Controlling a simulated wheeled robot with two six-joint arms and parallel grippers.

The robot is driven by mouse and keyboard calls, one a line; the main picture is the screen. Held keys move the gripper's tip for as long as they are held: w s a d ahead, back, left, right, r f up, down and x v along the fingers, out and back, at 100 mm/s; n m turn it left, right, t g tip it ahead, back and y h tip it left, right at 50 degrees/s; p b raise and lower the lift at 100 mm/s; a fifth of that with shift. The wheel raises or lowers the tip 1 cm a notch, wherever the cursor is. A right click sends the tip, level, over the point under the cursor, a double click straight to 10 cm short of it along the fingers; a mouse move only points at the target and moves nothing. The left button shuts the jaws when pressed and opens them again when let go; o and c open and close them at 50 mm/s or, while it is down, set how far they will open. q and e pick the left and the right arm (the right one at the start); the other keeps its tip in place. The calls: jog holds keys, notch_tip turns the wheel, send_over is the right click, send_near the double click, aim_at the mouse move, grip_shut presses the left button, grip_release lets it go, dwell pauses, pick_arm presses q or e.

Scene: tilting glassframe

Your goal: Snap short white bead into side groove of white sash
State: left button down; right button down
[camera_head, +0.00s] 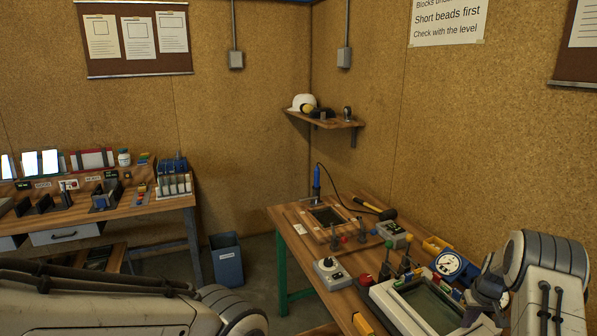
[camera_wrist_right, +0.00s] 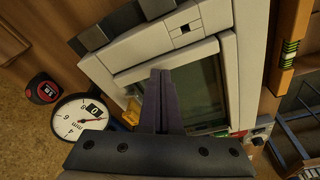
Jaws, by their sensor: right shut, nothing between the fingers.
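The white sash (camera_head: 385,293) lies on the right-hand bench, with a dark greenish pane inside its frame. It also shows in the right wrist view (camera_wrist_right: 215,15), pale and close below the fingers. My right gripper (camera_head: 472,315) is over the sash; in the right wrist view its dark fingers (camera_wrist_right: 160,75) are together and empty, above the inner edge of the frame. I cannot pick out a separate short white bead from the white frame strips. Only a link of my left arm shows at the lower left; its gripper is out of view.
A dial gauge (camera_head: 452,265) stands behind the sash; a tape measure (camera_wrist_right: 42,88) lies beside it. A yellow-orange level (camera_wrist_right: 290,45) lies along another sash side.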

aim_at(465, 330)
jog(key=shift+f+b, duration=0.35)
jog(key=shift+f, duration=0.15)
dwell(0.4)
notch_tip(465, 330, up, 7)
jog(key=p, duration=0.3)
jog(key=shift+p, duration=0.35)
